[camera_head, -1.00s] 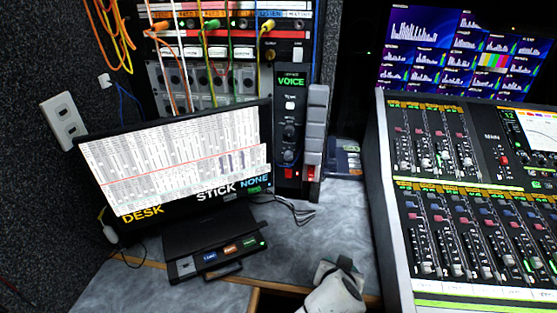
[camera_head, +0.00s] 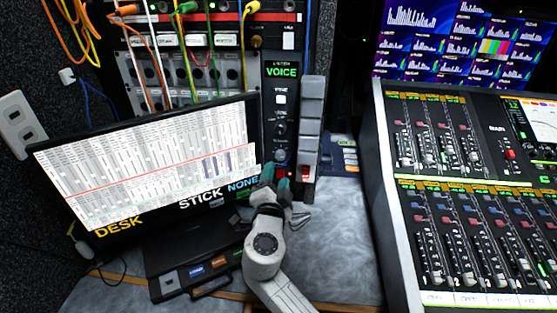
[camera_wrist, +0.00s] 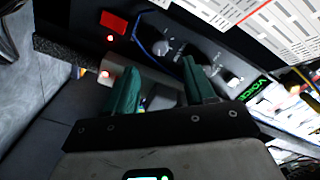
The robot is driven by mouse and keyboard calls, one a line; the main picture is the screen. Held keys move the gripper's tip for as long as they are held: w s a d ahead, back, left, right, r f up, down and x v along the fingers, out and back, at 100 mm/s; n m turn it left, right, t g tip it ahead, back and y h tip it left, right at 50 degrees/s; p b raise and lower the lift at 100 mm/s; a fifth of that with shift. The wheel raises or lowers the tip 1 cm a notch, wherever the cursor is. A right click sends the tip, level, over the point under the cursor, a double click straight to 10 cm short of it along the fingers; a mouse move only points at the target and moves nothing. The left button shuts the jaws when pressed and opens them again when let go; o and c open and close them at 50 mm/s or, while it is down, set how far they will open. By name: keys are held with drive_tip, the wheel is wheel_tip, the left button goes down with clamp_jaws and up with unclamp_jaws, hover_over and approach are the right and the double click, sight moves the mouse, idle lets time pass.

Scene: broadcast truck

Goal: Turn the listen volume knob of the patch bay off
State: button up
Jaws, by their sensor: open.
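The listen panel of the patch bay is a narrow black upright strip (camera_head: 267,100) with a green "VOICE" display (camera_head: 282,72). Below the display are a white button (camera_head: 280,99), a dark knob (camera_head: 280,128) and a lower knob (camera_head: 281,155) by a blue arc. I cannot read which knob is the volume. My gripper (camera_head: 276,174) is open, its teal fingertips just below the lower knob in the head view. In the wrist view, my gripper (camera_wrist: 160,68) points toward the panel; the lower knob (camera_wrist: 163,47) shows beyond the gap between the fingers. Contact is not visible.
A tilted monitor (camera_head: 140,165) stands close left of my gripper. A grey block column (camera_head: 311,115) stands close right of the panel. Patch cables (camera_head: 157,55) hang above left. A mixing console (camera_head: 470,200) fills the right; desk surface (camera_head: 335,230) lies clear between.

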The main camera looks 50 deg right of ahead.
sight(280, 158)
drive_tip(key=p+x, duration=0.1)
drive_tip(key=x, duration=0.5)
drive_tip(key=shift+w+d, duration=0.2)
drive_tip(key=shift+d, duration=0.15)
drive_tip(key=shift+c, duration=0.3)
clamp_jaws()
drive_tip(key=shift+f+b, duration=0.15)
drive_tip(key=shift+b, duration=0.15)
